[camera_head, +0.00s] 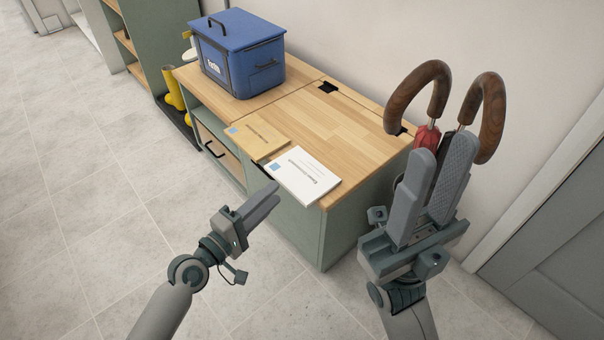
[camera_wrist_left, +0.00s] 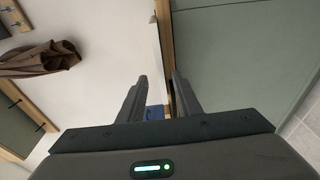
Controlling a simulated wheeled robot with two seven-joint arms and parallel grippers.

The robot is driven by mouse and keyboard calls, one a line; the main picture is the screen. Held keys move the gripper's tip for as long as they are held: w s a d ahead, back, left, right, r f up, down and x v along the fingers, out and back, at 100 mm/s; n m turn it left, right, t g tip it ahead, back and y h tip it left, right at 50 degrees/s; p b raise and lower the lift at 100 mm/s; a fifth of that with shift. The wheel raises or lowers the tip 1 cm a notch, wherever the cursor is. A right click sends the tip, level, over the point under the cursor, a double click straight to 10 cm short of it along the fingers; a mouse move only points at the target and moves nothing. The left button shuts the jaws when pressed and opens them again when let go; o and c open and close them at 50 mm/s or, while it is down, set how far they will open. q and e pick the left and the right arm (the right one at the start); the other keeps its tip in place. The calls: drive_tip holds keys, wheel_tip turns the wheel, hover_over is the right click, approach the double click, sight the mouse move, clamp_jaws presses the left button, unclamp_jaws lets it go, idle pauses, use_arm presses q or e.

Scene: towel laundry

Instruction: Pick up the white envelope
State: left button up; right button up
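The white envelope (camera_head: 305,174), with dark print and a blue square, lies flat on the wooden cabinet top (camera_head: 335,125) at its front right corner. Its front edge lies at or slightly over the cabinet edge. My left gripper (camera_head: 274,192) is in front of the cabinet, just left of and below the envelope, apart from it. In the left wrist view its two fingers (camera_wrist_left: 160,82) stand apart with nothing held; a small blue patch shows between them, too little to identify. My right gripper (camera_head: 442,152) is right of the cabinet, fingers apart and empty.
A tan envelope (camera_head: 257,139) lies beside the white one. A blue lidded box (camera_head: 238,55) stands at the cabinet's far end. Umbrellas with curved wooden handles (camera_head: 490,115) stand behind my right gripper. Yellow boots (camera_head: 174,90) are at the far left. Floor before the cabinet is clear.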

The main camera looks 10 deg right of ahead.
sight(283, 185)
use_arm(q)
drive_tip(key=shift+b+x, duration=0.45)
drive_tip(key=shift+x, duration=1.8)
drive_tip(key=shift+c, duration=0.3)
clamp_jaws()
